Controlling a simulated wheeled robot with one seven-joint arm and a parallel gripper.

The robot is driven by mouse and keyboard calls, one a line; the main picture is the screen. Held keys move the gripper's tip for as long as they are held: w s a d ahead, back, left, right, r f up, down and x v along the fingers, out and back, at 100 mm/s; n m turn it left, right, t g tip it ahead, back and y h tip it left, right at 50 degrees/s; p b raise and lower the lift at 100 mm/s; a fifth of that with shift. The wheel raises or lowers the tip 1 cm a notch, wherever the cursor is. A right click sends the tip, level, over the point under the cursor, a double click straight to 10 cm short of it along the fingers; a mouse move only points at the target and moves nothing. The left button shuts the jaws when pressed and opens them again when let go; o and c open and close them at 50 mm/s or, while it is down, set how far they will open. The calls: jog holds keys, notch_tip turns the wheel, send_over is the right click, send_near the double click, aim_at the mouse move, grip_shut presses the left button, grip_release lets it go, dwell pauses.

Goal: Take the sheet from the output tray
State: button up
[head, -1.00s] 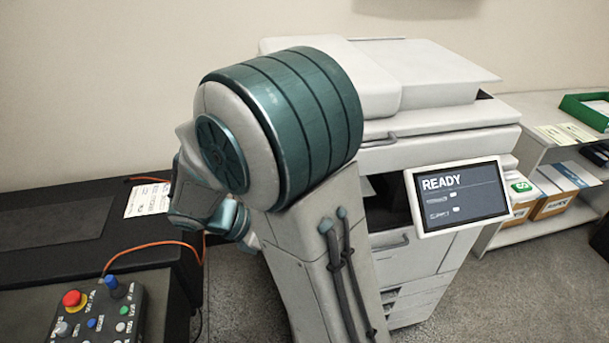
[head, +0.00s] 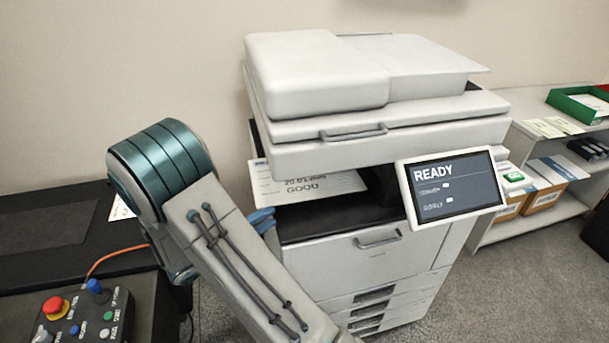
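A white printed sheet (head: 335,186) lies in the output tray (head: 315,222), the dark recess under the printer's scanner unit. Its print includes the word "GOOD". The sheet's left end is near the tray's left side. My arm stands in front and to the left of the printer. A small blue part at the end of my arm, probably my gripper (head: 262,219), shows just below the sheet's left end. Most of it is hidden behind my arm link. I cannot tell whether its fingers are open or touch the sheet.
The printer's screen (head: 451,187) reads "READY" and juts out right of the tray. The scanner unit (head: 385,130) overhangs the tray. A control box with a red button (head: 56,307) sits at lower left. A shelf (head: 535,210) with boxes stands at right.

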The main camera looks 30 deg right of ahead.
aim_at(289, 216)
jog(key=d, duration=0.2)
jog(key=w+d, duration=0.1)
jog(key=d, duration=0.4)
jog(key=shift+w+d, duration=0.2)
jog(key=shift+w, duration=0.05)
jog(key=shift+c, duration=0.3)
grip_shut()
